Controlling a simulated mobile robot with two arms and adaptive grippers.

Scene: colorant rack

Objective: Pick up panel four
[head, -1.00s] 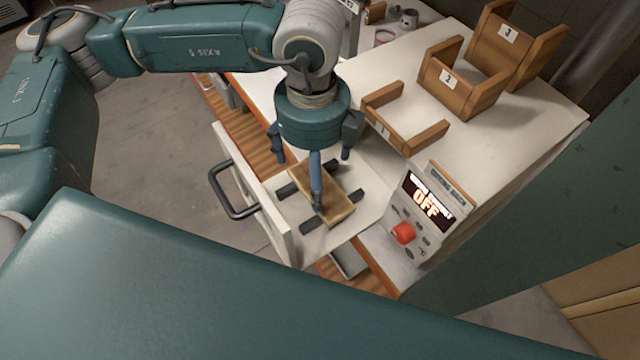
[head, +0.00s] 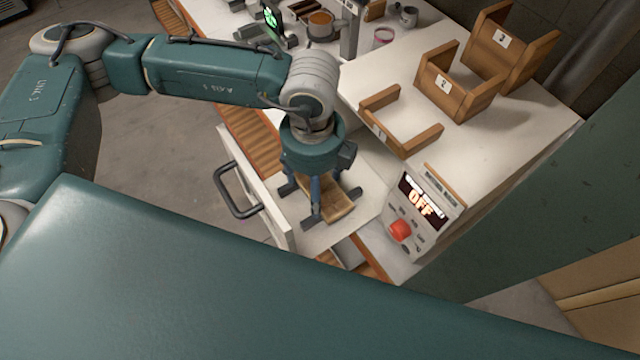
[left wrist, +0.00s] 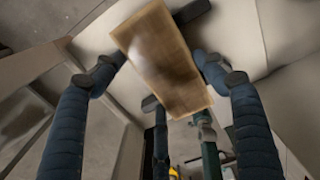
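The wooden panel (head: 337,204), a flat brown board whose number I cannot see, lies in the pulled-out white drawer (head: 264,200). Dark supports (head: 355,192) show beside it. My left gripper (head: 328,200) is directly over the panel, pointing down, and covers part of it in the head view. In the left wrist view the panel (left wrist: 165,60) lies between the spread fingers of my left gripper (left wrist: 168,75), with finger pads near both long edges. The fingers look open, and I see no clear grip. My right gripper is not in view.
Wooden holders numbered 1 (head: 400,128), 2 (head: 455,85) and 3 (head: 508,45) stand on the white worktop. A control box (head: 418,215) reading OFF, with a red button, stands right of the drawer. The drawer's dark handle (head: 233,192) sticks out left.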

